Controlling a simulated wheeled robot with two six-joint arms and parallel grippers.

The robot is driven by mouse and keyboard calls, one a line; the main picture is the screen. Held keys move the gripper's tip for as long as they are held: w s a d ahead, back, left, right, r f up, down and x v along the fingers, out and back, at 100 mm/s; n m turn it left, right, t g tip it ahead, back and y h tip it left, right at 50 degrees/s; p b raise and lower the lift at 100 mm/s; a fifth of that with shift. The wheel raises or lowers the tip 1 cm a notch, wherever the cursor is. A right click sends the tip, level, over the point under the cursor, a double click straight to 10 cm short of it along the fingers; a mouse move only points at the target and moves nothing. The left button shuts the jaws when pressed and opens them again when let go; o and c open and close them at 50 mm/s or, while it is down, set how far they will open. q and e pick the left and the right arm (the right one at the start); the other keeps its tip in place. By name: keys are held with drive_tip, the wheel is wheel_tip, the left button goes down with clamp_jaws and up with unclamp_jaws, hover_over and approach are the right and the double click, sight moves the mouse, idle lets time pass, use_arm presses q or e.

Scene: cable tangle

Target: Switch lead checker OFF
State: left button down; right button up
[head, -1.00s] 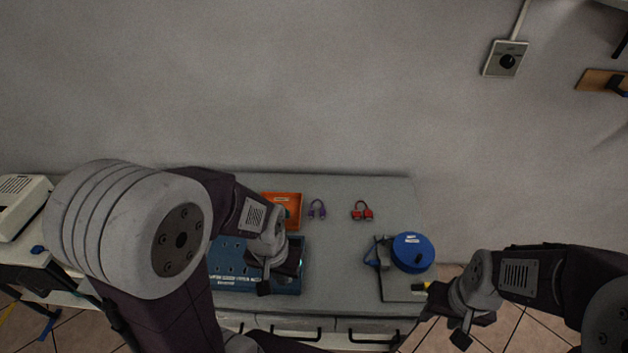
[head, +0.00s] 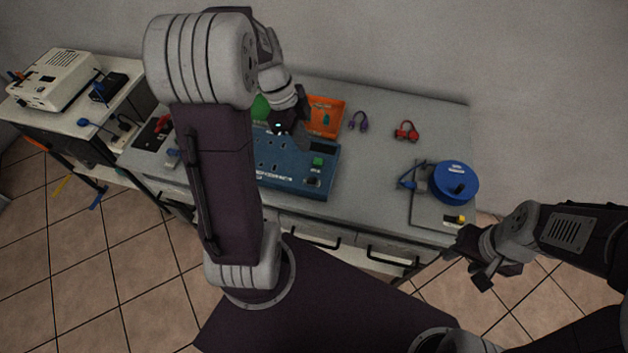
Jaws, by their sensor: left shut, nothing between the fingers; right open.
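The lead checker looks to be the blue box (head: 290,185) on the bench, with sockets, a green part (head: 318,161) and a small dark switch-like part (head: 312,181) at its right end. The switch's position is too small to read. My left gripper (head: 292,136) is shut and empty, over the box's back edge; I cannot tell whether it touches. My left arm covers the box's left part. My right gripper (head: 468,264) is open and empty, off the bench's front right edge.
An orange tray (head: 335,118), purple lead (head: 358,122) and red lead (head: 406,131) lie at the back of the bench (head: 385,185). A blue reel (head: 456,182) stands at the right. A white device (head: 55,80) is on the left side table.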

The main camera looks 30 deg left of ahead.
use_arm(q)
approach(315, 181)
drive_tip(key=x, duration=0.5)
drive_tip(key=shift+d+f, duration=0.15)
drive_tip(key=shift+d, duration=0.15)
drive_tip(key=shift+f, duration=0.6)
drive_tip(key=shift+w, duration=0.1)
drive_tip(key=shift+b, duration=0.35)
